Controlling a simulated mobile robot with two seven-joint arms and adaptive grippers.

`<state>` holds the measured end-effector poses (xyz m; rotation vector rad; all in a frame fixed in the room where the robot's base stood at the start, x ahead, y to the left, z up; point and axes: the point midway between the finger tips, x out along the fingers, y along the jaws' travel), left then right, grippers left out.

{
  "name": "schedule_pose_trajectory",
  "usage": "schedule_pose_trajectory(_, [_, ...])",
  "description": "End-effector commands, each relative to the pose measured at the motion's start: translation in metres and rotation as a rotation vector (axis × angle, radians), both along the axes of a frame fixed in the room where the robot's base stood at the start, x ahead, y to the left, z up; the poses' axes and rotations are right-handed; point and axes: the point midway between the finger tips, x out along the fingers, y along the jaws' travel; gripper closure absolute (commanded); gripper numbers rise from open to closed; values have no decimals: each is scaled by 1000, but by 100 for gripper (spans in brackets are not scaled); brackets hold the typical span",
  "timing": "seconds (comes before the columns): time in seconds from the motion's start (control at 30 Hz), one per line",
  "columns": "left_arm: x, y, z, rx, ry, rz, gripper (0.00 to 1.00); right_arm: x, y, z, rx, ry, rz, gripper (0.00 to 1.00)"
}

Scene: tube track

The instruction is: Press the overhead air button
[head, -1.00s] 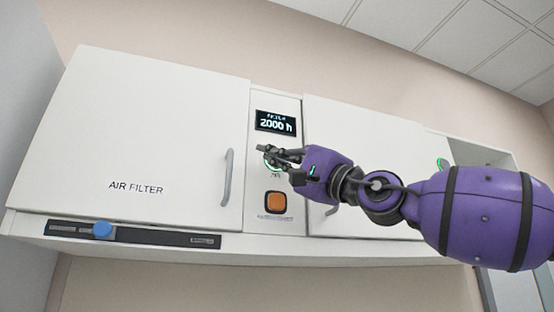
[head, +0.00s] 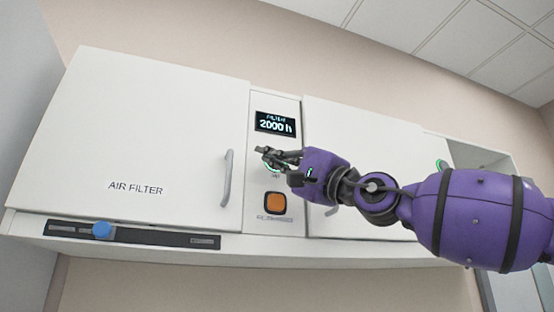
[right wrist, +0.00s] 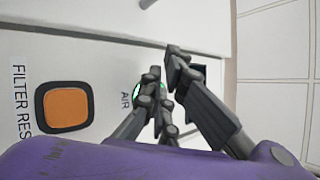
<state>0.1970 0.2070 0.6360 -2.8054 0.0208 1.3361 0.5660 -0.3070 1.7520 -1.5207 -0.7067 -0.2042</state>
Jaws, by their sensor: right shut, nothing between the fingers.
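The air button (right wrist: 137,91) shows as a sliver of green-lit ring beside the label AIR in the right wrist view. In the head view its ring (head: 271,170) sits on the narrow panel between two cabinet doors, below the display. My right gripper (head: 264,153) is shut and empty in front of this button and hides most of it. In the right wrist view the gripper's fingers (right wrist: 167,66) lie across the button's right side. I cannot tell whether they touch it. My left gripper is not in view.
An orange FILTER RESET button (head: 275,203) is just below, also in the right wrist view (right wrist: 68,107). The display (head: 275,123) above reads 2000 h. Door handles flank the panel, the left one (head: 227,178) near the gripper. A blue slider knob (head: 102,230) is lower left.

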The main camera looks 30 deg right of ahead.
Motion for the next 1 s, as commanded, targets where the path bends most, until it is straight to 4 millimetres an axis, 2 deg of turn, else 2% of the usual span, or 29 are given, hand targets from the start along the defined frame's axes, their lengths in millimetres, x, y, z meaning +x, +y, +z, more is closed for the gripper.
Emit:
schedule_pose_trajectory(0.23, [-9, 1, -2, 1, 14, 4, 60, 1, 0, 0, 0, 1, 0, 100])
schedule_pose_trajectory(0.4, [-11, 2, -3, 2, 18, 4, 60, -8, 3, 1, -2, -2, 1, 100])
schedule_pose_trajectory(0.6, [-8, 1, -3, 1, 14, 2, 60, -17, 4, 0, 0, 0, 0, 100])
schedule_pose_trajectory(1.0, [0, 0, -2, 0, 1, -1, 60, -20, 5, 0, -1, 0, 0, 100])
